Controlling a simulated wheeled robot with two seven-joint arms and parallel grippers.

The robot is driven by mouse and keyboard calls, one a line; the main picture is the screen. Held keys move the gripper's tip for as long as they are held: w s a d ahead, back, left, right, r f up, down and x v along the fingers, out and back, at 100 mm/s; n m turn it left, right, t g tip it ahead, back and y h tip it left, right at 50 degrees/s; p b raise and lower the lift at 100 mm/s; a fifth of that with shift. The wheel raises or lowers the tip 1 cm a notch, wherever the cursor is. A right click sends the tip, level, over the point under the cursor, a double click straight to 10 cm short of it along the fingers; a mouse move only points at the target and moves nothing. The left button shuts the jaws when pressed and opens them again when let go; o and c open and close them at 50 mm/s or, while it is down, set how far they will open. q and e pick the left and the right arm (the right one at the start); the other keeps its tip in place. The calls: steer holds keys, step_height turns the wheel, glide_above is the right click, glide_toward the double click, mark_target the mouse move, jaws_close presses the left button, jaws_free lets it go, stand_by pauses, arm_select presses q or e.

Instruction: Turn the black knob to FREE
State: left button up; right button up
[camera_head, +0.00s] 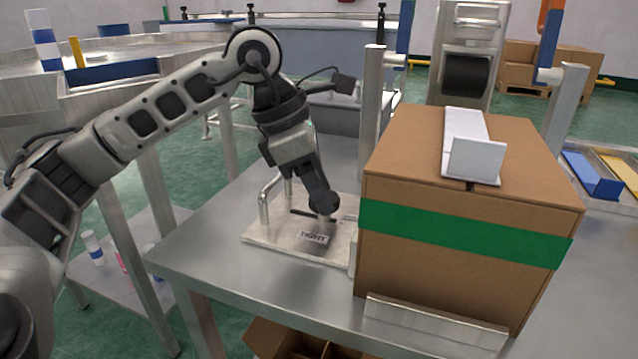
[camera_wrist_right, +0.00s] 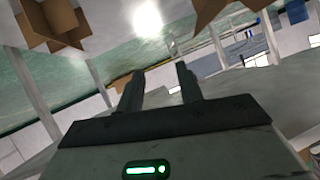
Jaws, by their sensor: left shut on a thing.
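My left gripper (camera_head: 322,203) reaches down from the left over a pale plate (camera_head: 270,234) on the metal table. It is shut on the black knob, which is mostly hidden behind the fingers. A short dark bar (camera_head: 302,212) shows just left of the fingertips. A label reading TIGHT (camera_head: 314,238) lies on the plate in front of the gripper. I cannot see a FREE label or read the knob's exact angle. My right gripper (camera_wrist_right: 160,88) shows in the right wrist view with its two fingers apart and nothing between them.
A large cardboard box (camera_head: 440,240) with green tape stands close to the right of the plate. A metal handle (camera_head: 264,205) rises at the plate's left. A metal post (camera_head: 371,110) stands behind the box. The table's (camera_head: 200,255) left front is clear.

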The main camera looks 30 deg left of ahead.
arm_select(q)
steer(key=n, duration=0.2)
steer(key=shift+d+n+t+y, duration=0.1)
steer(key=shift+n+t+y, duration=0.2)
steer(key=shift+n+t, duration=0.1)
steer(key=n+y, duration=0.1)
steer(key=n, duration=0.1)
steer(key=shift+s+d+r+n+t, duration=0.1)
steer(key=shift+n+t, duration=0.2)
steer(key=shift+n, duration=0.1)
steer(key=n+y, duration=0.1)
steer(key=n, duration=0.2)
steer(key=shift+p, duration=0.4)
steer(key=shift+d+n+y, duration=0.1)
steer(key=shift+n+y, duration=0.3)
steer(key=shift+n, duration=0.5)
arm_select(e)
steer(key=shift+d+f+g, duration=0.15)
steer(key=shift+f+g, duration=0.15)
arm_select(q)
steer(key=o, duration=1)
arm_select(e)
steer(key=shift+r, duration=0.1)
